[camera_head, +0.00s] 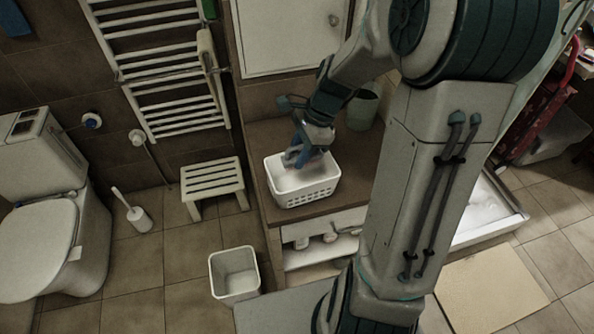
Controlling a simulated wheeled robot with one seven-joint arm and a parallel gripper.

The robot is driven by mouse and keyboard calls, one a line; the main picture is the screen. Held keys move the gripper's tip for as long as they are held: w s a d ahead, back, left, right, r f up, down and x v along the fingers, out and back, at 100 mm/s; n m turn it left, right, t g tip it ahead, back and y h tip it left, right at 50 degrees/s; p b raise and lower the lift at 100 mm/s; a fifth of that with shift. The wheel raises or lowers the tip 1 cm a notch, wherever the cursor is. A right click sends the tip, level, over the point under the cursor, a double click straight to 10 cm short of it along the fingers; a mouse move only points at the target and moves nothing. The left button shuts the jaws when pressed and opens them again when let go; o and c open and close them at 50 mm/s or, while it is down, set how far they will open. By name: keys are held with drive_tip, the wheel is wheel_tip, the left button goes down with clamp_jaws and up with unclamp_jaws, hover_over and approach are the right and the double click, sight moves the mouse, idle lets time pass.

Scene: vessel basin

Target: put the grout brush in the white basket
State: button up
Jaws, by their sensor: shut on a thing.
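The white basket (305,194) stands on the brown counter, with slotted holes in its side wall. My gripper (298,157) points down over the back part of the basket's opening. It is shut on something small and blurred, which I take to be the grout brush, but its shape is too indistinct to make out. The fingers and the held thing overlap the basket's inside in this view. I cannot tell whether the held thing touches the basket floor.
A grey-green bin (362,108) stands on the counter behind the basket. A white wastebasket (234,274), a white stool (212,186), a toilet brush (137,217) and a toilet (45,240) are at the left. A towel rail (165,72) hangs on the wall.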

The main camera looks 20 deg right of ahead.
wheel_tip(320, 180, down, 9)
drive_tip(key=shift+s+f, duration=0.1)
drive_tip(key=shift+s, duration=0.05)
idle(0.4)
drive_tip(key=o, duration=0.9)
